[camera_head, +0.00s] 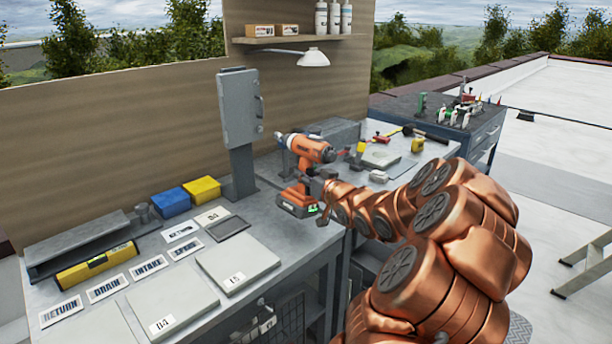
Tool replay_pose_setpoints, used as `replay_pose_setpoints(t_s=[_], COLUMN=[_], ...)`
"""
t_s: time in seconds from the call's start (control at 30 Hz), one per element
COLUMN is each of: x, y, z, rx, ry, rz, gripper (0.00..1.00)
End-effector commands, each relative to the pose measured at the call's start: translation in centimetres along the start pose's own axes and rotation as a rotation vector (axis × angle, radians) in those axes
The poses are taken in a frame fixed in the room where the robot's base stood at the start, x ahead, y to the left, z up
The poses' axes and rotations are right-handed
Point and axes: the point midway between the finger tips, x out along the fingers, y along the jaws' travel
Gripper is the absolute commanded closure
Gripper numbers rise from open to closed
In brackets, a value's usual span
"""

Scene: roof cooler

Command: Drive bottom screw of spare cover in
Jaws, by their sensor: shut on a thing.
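An upright grey cover (241,106) with a handle on its right side stands on a grey post at the back of the bench; I cannot tell for sure that it is the spare cover. No screw is distinguishable at this size. My gripper (318,184) is shut on an orange and black drill (310,148), around its handle. The drill is upright, its nose pointing left toward the post, right of and below the cover, apparently apart from it. Its battery (297,202) is over the bench. My arm partly hides the gripper's fingers.
Flat pale panels (238,262), label plates (107,288), and blue (171,202) and yellow boxes (202,188) lie on the left bench. A lamp (313,58) hangs under the shelf (300,39). Tools lie on the bench behind my arm. A dark cabinet (487,130) stands at right.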

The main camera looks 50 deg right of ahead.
Motion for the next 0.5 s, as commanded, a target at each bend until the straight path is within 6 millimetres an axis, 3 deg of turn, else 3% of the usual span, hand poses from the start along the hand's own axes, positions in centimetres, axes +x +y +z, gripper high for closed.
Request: replay_pose_setpoints(t_s=[0.5], x=[2.6], y=[-0.7], z=[-0.1], rx=[0.000], ry=[0.002], rz=[-0.002], gripper=[1.00])
